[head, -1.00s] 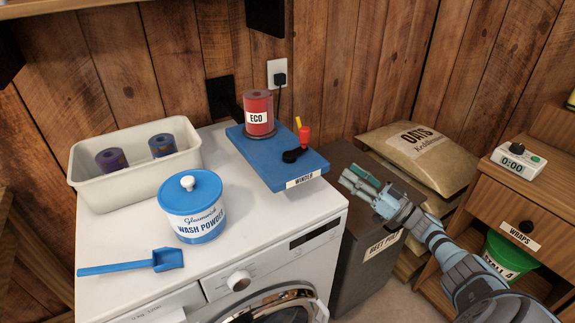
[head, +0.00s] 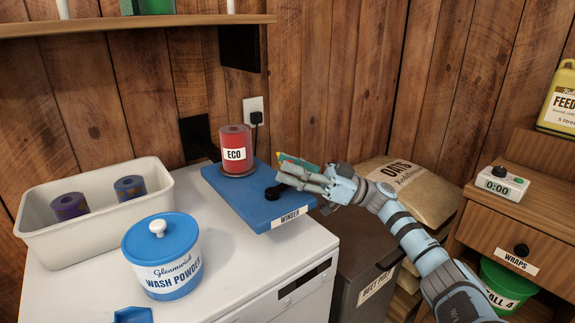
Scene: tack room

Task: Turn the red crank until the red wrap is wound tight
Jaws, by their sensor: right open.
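The red wrap (head: 236,142) with an ECO label stands upright on the blue winder board (head: 233,195), on top of the white washing machine. The crank's black arm (head: 274,192) lies in front of the wrap to the right. My left gripper is not in view.
A white bin (head: 110,229) with two purple-blue rolls and a wash powder tub (head: 161,257) stand left of the winder. Right are a beet pulp bin (head: 365,280), an oats sack (head: 420,195) and a wooden cabinet (head: 500,235) with a timer (head: 501,183).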

